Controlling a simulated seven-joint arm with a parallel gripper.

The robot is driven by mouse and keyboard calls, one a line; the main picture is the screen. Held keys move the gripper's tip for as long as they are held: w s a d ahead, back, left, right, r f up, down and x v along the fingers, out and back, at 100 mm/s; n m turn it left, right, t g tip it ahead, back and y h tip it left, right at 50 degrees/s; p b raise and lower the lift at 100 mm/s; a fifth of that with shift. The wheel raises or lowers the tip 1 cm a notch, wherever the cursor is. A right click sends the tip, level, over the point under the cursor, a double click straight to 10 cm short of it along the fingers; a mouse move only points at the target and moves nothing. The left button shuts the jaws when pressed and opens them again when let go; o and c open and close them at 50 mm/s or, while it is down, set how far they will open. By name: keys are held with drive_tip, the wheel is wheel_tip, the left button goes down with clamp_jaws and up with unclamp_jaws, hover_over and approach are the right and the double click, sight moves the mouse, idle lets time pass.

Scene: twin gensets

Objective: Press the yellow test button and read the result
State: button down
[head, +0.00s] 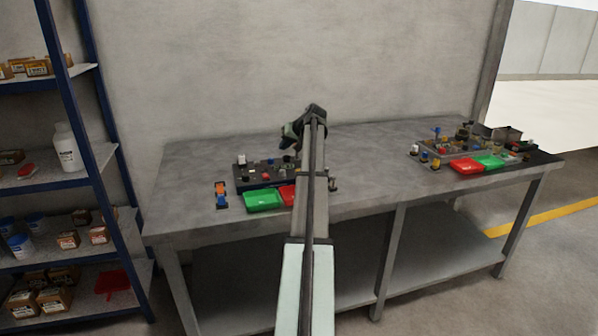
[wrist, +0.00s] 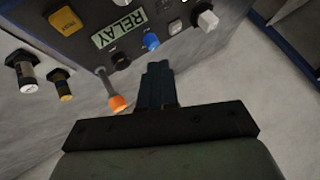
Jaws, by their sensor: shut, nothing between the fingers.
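A square yellow button (wrist: 65,20) sits on the dark panel (wrist: 90,45) at the upper left of the wrist view. Beside it a small display (wrist: 118,28) reads "RELAY", upside down in this view. My gripper (wrist: 157,68) is shut and empty, its fingertips just below a blue knob (wrist: 152,42) in the picture and apart from the yellow button. I cannot tell whether the fingertips touch the panel. In the head view, the left panel unit (head: 262,178) stands on the bench, partly hidden behind my arm.
A white knob (wrist: 207,20) is to the right. A green tray (head: 262,201) and red tray (head: 287,194) lie before the left unit. A second unit (head: 432,161) stands right; the bench between (head: 370,165) is clear.

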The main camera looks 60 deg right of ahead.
drive_tip(key=s+d+r, duration=0.2)
drive_tip(key=s, duration=0.4)
drive_tip(key=shift+d+r+m, duration=0.15)
drive_tip(key=shift+d+m, duration=0.05)
drive_tip(key=shift+m, duration=0.2)
drive_tip(key=shift+w+f, duration=0.1)
drive_tip(key=shift+f, duration=4.3)
drive_tip(key=shift+f, duration=0.9)
drive_tip(key=shift+r, duration=0.9)
drive_tip(key=shift+r, duration=2.5)
